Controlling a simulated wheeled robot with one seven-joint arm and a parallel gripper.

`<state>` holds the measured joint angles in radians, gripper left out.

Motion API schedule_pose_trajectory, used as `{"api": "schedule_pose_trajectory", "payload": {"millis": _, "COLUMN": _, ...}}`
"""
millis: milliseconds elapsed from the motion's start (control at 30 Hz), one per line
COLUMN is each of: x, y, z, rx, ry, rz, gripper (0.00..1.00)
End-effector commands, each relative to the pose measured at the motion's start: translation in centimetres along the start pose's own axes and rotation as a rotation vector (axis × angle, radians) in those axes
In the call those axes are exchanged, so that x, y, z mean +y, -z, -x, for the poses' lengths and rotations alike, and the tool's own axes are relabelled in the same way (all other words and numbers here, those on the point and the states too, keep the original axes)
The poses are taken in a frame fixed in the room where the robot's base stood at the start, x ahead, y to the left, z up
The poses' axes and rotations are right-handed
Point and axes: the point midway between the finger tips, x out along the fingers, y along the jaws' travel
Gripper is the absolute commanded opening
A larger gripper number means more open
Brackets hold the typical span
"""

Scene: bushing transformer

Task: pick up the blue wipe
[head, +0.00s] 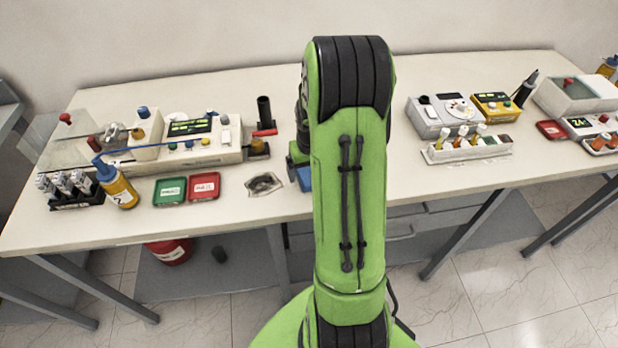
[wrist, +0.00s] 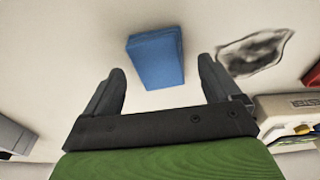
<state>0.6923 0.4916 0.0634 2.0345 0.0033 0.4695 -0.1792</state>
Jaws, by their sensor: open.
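The blue wipe (wrist: 155,59) is a small, flat, folded rectangular pad lying on the bench top. In the wrist view it lies between and slightly beyond the two fingertips. My gripper (wrist: 161,75) is open and empty, its dark fingers spread either side of the wipe without visible contact. The height of the fingers above the bench is hard to tell. In the head view only a blue sliver of the wipe (head: 305,179) shows beside my green arm, which hides the rest of it and most of the gripper.
A dirty grey cloth-like patch (head: 264,184) lies just left of the wipe. Red (head: 204,187) and green (head: 170,191) trays sit farther left. A long tester unit (head: 200,140) stands behind, with a black cylinder (head: 265,112). A bottle rack (head: 467,147) stands to the right.

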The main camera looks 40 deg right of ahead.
Motion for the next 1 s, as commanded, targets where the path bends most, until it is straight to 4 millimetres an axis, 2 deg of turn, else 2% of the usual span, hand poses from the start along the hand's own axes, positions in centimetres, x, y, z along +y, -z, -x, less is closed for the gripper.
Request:
{"api": "schedule_pose_trajectory", "payload": {"millis": 33, "x": 0.0, "y": -0.1, "z": -0.9, "rx": -0.003, "ry": 0.0, "rz": 0.0, "gripper": 0.9}}
{"api": "schedule_pose_trajectory", "payload": {"millis": 100, "x": 0.0, "y": 0.0, "z": -1.4, "rx": 0.0, "ry": -0.001, "rz": 0.0, "gripper": 0.9}}
{"api": "schedule_pose_trajectory", "payload": {"millis": 300, "x": 0.0, "y": 0.0, "z": -1.3, "rx": 0.002, "ry": -0.001, "rz": 0.0, "gripper": 0.9}}
{"api": "schedule_pose_trajectory", "payload": {"millis": 700, "x": 0.0, "y": 0.0, "z": -1.3, "rx": 0.001, "ry": -0.001, "rz": 0.001, "gripper": 0.31}}
{"api": "schedule_pose_trajectory", "payload": {"millis": 900, "x": 0.0, "y": 0.0, "z": -1.2, "rx": 0.002, "ry": -0.001, "rz": 0.001, "gripper": 0.31}}
{"api": "schedule_pose_trajectory", "payload": {"millis": 1000, "x": 0.0, "y": 0.3, "z": 0.1, "rx": 0.005, "ry": -0.001, "rz": 0.001, "gripper": 0.31}}
